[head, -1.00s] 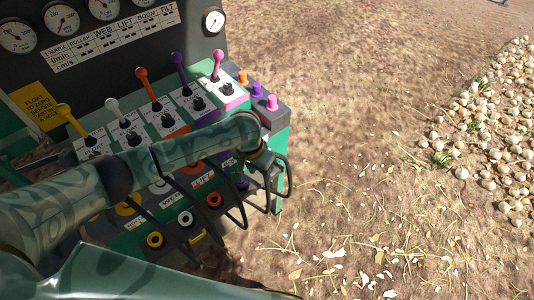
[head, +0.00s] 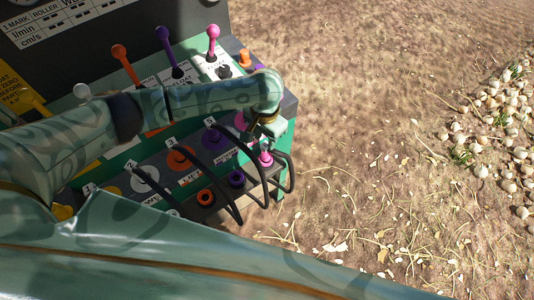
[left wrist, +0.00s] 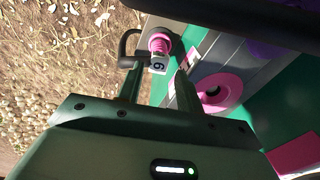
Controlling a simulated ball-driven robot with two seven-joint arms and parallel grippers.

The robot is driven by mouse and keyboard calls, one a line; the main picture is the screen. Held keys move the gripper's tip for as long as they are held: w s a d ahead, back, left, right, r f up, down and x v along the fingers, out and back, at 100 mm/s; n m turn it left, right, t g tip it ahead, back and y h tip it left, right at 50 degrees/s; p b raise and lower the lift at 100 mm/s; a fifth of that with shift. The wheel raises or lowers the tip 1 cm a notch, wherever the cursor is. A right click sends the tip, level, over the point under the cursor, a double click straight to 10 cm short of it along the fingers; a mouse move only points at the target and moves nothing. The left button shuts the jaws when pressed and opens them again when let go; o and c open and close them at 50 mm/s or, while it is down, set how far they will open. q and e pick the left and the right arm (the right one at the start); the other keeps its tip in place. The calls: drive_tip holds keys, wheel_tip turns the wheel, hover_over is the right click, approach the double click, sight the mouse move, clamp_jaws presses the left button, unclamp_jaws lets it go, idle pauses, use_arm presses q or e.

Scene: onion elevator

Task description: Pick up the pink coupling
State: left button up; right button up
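The pink coupling (head: 265,158) sits at the right end of the lower row of the console, by a black hose loop. In the left wrist view the coupling (left wrist: 160,43) is a ribbed pink piece with a numbered white tag below it. My left gripper (head: 266,133) is just above the coupling in the head view, pointing down. In the left wrist view its two fingers (left wrist: 160,74) are apart and empty, with the coupling in line with the gap between them. I cannot tell whether they touch it. My right gripper is not in view.
A pink ring (left wrist: 220,92) lies right of the fingers in the left wrist view. Black hose loops (head: 284,172) stand close around the coupling. Coloured levers, including a pink one (head: 212,32), rise behind my arm.

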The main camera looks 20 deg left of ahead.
sight(266, 145)
use_arm(q)
drive_tip(key=shift+f, duration=0.9)
drive_tip(key=shift+f+b, duration=0.4)
wheel_tip(266, 145, down, 5)
drive_tip(key=b, duration=0.3)
drive_tip(key=shift+w+d, duration=0.1)
drive_tip(key=shift+r, duration=0.2)
drive_tip(key=shift+c, duration=0.6)
clamp_jaws()
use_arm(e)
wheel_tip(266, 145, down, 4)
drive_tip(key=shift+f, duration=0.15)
